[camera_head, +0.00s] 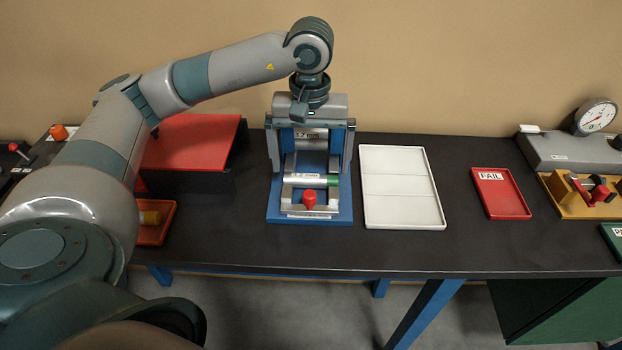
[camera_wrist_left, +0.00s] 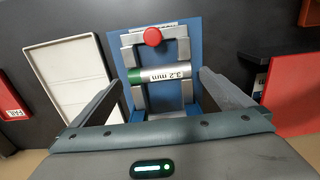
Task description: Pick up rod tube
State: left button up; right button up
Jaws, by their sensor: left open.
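The rod tube (camera_head: 304,180) is a silvery tube with a green end and a label. It lies crosswise in a blue fixture (camera_head: 345,205) with a red knob (camera_head: 310,199) at the front. In the left wrist view the tube (camera_wrist_left: 172,74) is labelled 3.2 mm, with its green end to the left. My left gripper (camera_head: 310,170) points down over the fixture, open and empty. Its two fingers stand wide on either side of the tube in the wrist view (camera_wrist_left: 162,80), apart from it. My right gripper is not in view.
A white two-part tray (camera_head: 403,178) lies right of the fixture, then a red FAIL tray (camera_head: 500,193) and a dial gauge (camera_head: 594,117). A red-topped box (camera_head: 190,141) and an orange tray (camera_head: 152,234) stand left. The dark tabletop between them is clear.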

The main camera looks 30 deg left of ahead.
aim_at(311, 176)
pick_arm(q)
notch_tip(311, 176, down, 4)
jog(key=shift+w+r+p, duration=0.15)
jog(key=shift+p, duration=0.9)
jog(key=shift+f, duration=0.45)
jog(key=c, duration=0.8)
